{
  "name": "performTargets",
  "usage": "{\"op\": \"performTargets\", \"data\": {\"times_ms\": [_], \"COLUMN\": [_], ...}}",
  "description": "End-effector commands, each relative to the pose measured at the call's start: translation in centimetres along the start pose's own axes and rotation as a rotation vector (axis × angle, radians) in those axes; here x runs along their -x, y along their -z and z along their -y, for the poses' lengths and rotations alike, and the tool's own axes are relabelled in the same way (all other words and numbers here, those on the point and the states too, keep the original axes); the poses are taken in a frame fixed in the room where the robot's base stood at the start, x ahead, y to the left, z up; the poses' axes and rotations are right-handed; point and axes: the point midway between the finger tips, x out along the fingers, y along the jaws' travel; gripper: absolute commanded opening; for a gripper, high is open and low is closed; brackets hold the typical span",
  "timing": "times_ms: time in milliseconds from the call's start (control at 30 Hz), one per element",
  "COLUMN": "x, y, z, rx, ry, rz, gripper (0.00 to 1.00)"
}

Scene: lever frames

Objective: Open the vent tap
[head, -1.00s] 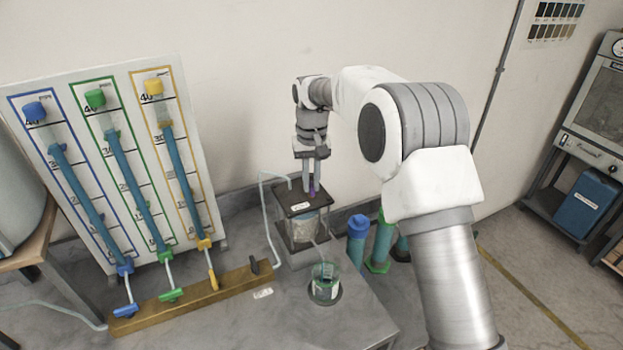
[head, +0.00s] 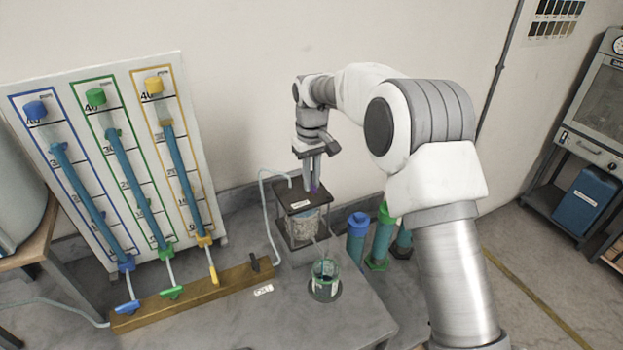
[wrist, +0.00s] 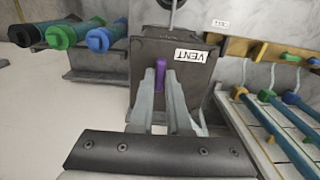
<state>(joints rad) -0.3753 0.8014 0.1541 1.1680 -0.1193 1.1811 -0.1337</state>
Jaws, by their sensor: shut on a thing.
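The vent tap is a small purple handle (wrist: 159,68) on the dark top plate of the cell, beside a white label reading VENT (wrist: 191,56). In the head view only a bit of its purple (head: 315,188) shows below the fingers. My gripper (wrist: 164,76) points down at the plate, with its two grey fingers shut on the purple handle. In the head view my gripper (head: 311,187) stands over the top of the cell (head: 299,198). The fingers cover much of the tap, so its exact angle is hard to tell.
A board with three tubes (head: 190,75) stands left, above a brass manifold (head: 235,281) with coloured taps. A beaker (head: 325,283) sits in front of the cell. Capped cylinders (head: 357,235) stand right of it. A thin hose loops left of the cell.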

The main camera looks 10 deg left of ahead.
Motion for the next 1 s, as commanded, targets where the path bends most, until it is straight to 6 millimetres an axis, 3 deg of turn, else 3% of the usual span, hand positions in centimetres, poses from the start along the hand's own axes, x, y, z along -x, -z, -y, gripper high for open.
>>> {"op": "performTargets", "data": {"times_ms": [67,100,267,667,767,1000], "x": [0.1,0.1,0.1,0.8,2.3,8.2], "y": [0.1,0.1,0.1,0.1,0.1,0.1], "z": [0.0,0.0,0.0,0.0,0.0,0.0], "rx": [0.001,0.001,0.001,-0.001,-0.001,-0.001], "ry": [-0.001,-0.001,-0.001,-0.001,-0.001,-0.001], "rz": [-0.003,-0.003,-0.002,-0.003,-0.005,-0.007], "gripper": [0.00,0.19,0.45,0.45,0.45,0.45]}}
